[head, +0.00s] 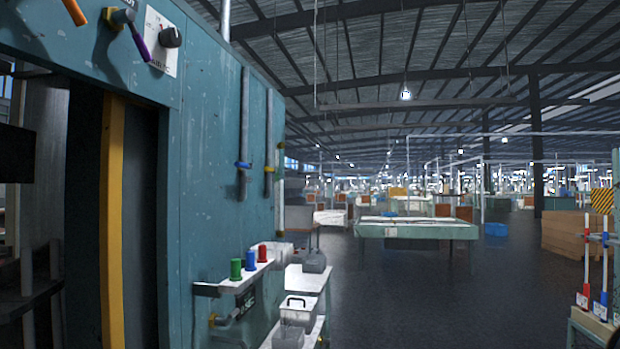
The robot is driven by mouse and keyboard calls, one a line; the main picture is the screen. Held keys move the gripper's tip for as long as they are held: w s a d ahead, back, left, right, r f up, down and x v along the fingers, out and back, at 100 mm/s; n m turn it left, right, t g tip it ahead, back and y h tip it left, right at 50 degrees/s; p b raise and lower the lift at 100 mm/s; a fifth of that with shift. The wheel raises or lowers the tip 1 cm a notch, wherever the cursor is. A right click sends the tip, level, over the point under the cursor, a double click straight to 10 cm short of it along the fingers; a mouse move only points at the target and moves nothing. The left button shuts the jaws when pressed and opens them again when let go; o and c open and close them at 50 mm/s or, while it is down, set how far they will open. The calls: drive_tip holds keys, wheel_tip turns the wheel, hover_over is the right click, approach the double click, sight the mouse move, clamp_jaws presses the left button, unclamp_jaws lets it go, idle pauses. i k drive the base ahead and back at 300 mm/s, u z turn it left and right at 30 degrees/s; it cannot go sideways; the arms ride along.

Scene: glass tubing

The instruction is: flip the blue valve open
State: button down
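A small blue valve (243,165) sits on a grey vertical pipe (243,125) on the teal wall panel. Its blue handle appears to lie across the pipe, though it is small in this view. A yellow valve (269,169) sits on a second vertical pipe just to its right. My gripper is not in view, so where it is relative to the blue valve cannot be seen.
A shelf (240,282) with green, blue and red spools juts from the teal panel (215,215) below the valves. White tables with clear bins (298,310) stand beyond it. Open dark floor (415,290) lies to the right, before a green table (415,231).

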sight(248, 165)
drive_tip(key=z, duration=0.45)
drive_tip(key=i, duration=1.35)
drive_tip(key=u, duration=0.85)
drive_tip(key=i, duration=0.55)
drive_tip(key=u, duration=0.6)
